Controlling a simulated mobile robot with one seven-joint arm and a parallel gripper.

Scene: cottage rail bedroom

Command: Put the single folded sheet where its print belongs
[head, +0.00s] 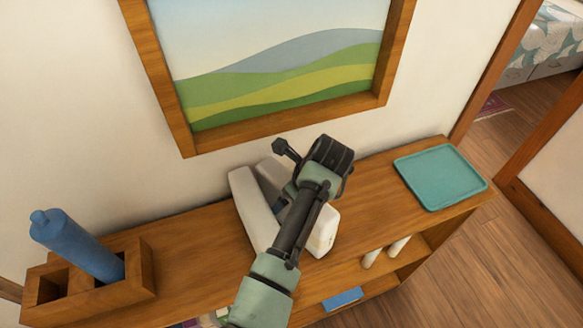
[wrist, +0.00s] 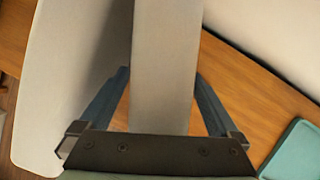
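Pale, plain slab-like pieces lie close together at the middle of the shelf top: a left one (head: 252,207) and a right one (head: 323,232), partly hidden by my arm. My gripper (head: 281,207) is down among them, its fingers mostly hidden in the head view. In the wrist view my gripper (wrist: 162,73) is open, one finger on each side of a narrow pale piece (wrist: 164,60). I cannot tell whether the fingertips touch it. A wider pale piece (wrist: 70,70) lies to its left. No print shows on these pieces, and I cannot tell which is the single folded sheet.
A teal tray (head: 440,176) lies empty at the shelf's right end. A wooden box (head: 135,283) with a blue bottle (head: 80,244) stands left. White rolls (head: 385,252) and a blue item (head: 342,299) are below. A framed landscape (head: 285,75) hangs behind. A leaf-patterned bed (head: 548,45) shows beyond the doorway.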

